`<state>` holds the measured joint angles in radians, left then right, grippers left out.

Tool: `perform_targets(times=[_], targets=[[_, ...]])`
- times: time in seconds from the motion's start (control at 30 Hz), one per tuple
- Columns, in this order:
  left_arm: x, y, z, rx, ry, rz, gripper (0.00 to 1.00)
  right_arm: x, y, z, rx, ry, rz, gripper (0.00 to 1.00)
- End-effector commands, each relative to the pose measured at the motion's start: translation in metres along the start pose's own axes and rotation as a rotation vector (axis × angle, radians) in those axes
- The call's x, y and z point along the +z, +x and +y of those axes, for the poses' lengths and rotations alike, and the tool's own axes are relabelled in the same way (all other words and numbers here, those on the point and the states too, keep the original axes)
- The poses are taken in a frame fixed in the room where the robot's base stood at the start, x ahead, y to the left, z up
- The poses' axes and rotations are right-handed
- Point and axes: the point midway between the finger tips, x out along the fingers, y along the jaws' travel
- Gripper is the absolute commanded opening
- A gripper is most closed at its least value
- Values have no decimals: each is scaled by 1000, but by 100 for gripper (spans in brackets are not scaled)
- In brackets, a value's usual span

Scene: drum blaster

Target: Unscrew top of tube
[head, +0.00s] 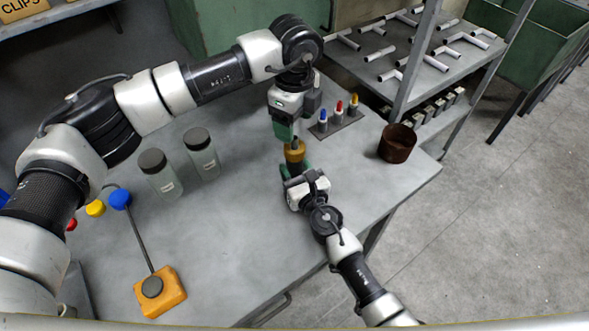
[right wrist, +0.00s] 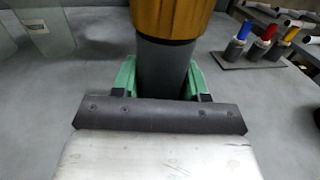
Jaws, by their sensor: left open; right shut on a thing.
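The tube stands upright near the middle of the table in the head view, with an orange-gold upper part (head: 294,154) and a dark grey body. The right wrist view shows its dark body (right wrist: 166,70) below the orange-gold top (right wrist: 170,17). My right gripper (head: 297,171) is shut on the dark body; its green fingers (right wrist: 165,78) lie on both sides. My left gripper (head: 284,130) is open and points down right above the tube's top, with green fingers. The head view does not clearly show whether it touches the top.
A small rack (head: 338,123) with blue, red and yellow-topped pieces stands right of the tube. A rusty can (head: 397,143) is near the right edge. Two jars (head: 163,180) (head: 203,158) stand left. An orange box (head: 160,291) sits at the front. Pipes lie on a shelf (head: 370,65) behind.

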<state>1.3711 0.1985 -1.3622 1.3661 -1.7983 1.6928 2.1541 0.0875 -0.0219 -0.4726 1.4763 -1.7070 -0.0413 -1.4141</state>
Motion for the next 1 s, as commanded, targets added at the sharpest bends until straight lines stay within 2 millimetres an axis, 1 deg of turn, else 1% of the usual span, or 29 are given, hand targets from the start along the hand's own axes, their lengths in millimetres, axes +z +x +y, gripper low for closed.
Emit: perform_targets(times=[0.17,0.27,0.37,1.0], targets=[[0,0,0,0,56,0,70,0,0,0,0,0,0,0],[0,0,0,0,174,0,70,0,0,0,0,0,0,0],[0,0,0,0,353,0,70,0,0,0,0,0,0,0],[0,0,0,0,1720,0,70,0,0,0,0,0,0,0]])
